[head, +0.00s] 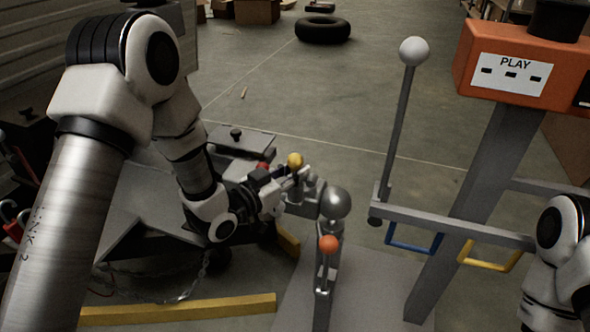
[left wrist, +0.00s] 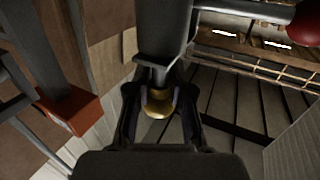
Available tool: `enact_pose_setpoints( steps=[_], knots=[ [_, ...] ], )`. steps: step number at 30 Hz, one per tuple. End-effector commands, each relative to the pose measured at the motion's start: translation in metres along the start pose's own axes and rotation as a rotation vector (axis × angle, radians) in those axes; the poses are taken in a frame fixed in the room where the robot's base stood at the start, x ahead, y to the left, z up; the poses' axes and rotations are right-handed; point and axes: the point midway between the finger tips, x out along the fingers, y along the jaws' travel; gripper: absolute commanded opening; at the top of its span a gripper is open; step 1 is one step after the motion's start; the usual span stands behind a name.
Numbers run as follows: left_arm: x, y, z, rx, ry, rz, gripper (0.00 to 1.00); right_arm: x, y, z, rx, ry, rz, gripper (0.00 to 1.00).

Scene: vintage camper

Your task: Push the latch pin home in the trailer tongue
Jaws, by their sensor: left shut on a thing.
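My left gripper (head: 280,196) is at the grey trailer tongue (head: 300,209), left of the grey hitch ball (head: 336,203). A post with a yellow ball knob (head: 295,160) stands just above the fingertips. In the left wrist view, my left gripper (left wrist: 160,108) is shut on a brass-coloured rounded end (left wrist: 157,103), which looks like the latch pin's head. A dark cylindrical part (left wrist: 163,40) lies directly beyond it. How deep the pin sits cannot be seen. Part of my right arm shows at the lower right; its gripper is out of frame.
A lever with an orange knob (head: 328,243) stands in front of the hitch ball. A tall lever with a white knob (head: 414,51) and an orange PLAY box (head: 515,65) on a post stand right. A yellow bar (head: 178,309) lies low left. Floor behind is mostly open.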

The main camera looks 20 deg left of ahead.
Motion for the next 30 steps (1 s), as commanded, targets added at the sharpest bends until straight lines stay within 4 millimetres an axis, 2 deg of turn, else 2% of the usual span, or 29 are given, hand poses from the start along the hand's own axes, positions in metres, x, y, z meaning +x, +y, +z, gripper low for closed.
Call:
enact_pose_setpoints(
  steps=[29, 30],
  knots=[
    [0.001, 0.000, 0.025, 0.000, 0.000, 0.000, 0.00, 0.017, 0.000, 0.000, 0.000, 0.000, 0.000, 0.56],
    [0.001, 0.000, 0.024, 0.001, 0.000, 0.000, 0.31, 0.016, 0.000, 0.000, 0.000, 0.000, 0.000, 0.56]
  ],
)
